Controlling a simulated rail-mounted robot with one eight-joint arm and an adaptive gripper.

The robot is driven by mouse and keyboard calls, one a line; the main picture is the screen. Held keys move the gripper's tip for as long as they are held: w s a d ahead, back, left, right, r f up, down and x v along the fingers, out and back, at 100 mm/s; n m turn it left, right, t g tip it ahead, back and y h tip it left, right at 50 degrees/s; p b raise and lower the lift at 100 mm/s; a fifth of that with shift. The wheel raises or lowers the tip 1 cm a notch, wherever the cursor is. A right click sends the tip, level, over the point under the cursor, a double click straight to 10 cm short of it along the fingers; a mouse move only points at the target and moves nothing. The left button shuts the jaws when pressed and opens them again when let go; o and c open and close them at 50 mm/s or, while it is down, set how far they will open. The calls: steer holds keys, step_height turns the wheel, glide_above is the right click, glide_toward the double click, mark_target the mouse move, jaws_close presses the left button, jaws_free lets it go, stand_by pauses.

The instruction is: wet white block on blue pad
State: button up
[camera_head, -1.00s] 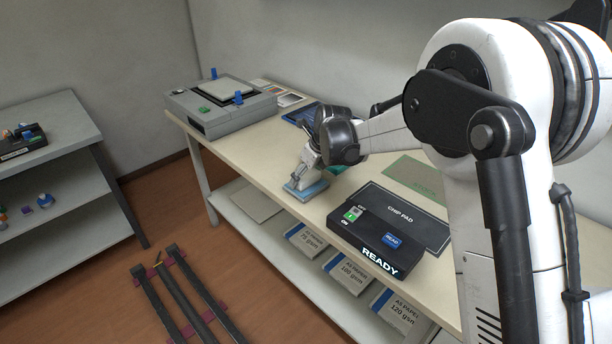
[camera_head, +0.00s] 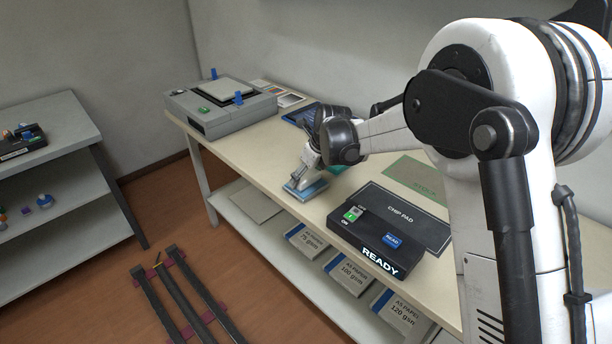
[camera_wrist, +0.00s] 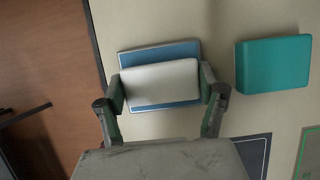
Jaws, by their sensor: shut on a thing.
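The white block (camera_wrist: 160,84) is between the two fingers of my gripper (camera_wrist: 163,92) in the wrist view, and the gripper is shut on it. The blue pad (camera_wrist: 160,53) lies directly below the block on the table, and its far and near edges show around the block. In the head view my gripper (camera_head: 308,172) points down at the blue pad (camera_head: 306,190) near the table's front edge. The block is mostly hidden there. I cannot tell whether the block touches the pad.
A teal block (camera_wrist: 273,64) lies right of the pad in the wrist view. A black chip pad unit (camera_head: 385,232) marked READY is on the table (camera_head: 240,147) to the right in the head view. A grey machine (camera_head: 218,105) stands at the far left end.

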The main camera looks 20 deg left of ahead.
mark_target(305, 174)
steer(key=shift+r+p, duration=1.5)
steer(key=shift+r, duration=1.95)
steer(key=shift+a, duration=0.1)
